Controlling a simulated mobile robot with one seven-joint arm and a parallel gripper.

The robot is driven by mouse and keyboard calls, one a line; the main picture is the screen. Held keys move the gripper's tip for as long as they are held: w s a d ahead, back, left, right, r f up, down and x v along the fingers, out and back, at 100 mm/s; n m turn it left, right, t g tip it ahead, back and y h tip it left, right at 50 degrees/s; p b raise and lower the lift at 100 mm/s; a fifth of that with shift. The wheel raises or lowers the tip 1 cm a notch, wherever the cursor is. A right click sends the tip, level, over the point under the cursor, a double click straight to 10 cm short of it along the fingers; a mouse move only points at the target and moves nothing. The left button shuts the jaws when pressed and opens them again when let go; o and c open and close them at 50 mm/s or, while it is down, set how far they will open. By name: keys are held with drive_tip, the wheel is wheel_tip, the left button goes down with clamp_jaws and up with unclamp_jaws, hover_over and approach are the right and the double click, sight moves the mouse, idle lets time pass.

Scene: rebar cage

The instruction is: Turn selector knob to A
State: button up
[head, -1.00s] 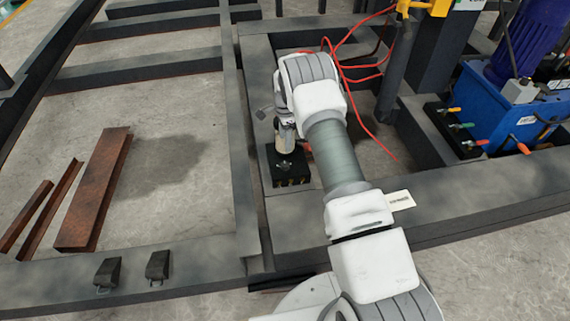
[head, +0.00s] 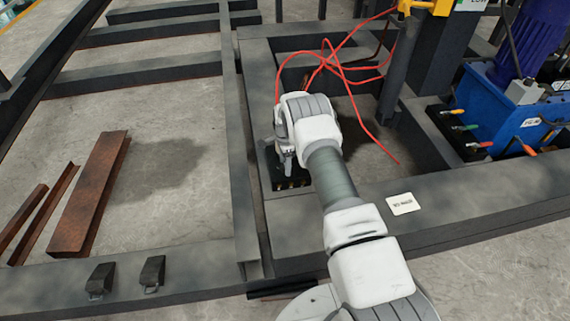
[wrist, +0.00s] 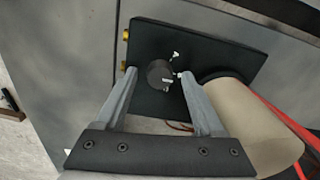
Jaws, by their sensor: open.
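The selector knob (wrist: 158,73) is a round black knob with a white pointer mark, on a black plate (wrist: 215,48) in the wrist view. A white letter, apparently A, shows just above and right of the knob, with another small white mark to its right. My gripper (wrist: 157,76) is open, with one grey finger on each side of the knob. I cannot tell whether either finger touches it. In the head view my arm largely covers the black box (head: 268,168), and the knob is hidden.
A beige cylinder (wrist: 250,120) lies close right of my fingers in the wrist view. Red hoses (head: 335,65) loop behind my arm. Rusty steel pieces (head: 95,190) lie left on the floor. A blue unit with levers (head: 500,110) stands at right.

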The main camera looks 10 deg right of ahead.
clamp_jaws()
drive_tip(key=shift+n, duration=0.3)
drive_tip(key=n, duration=1.1)
idle(0.4)
idle(0.5)
unclamp_jaws()
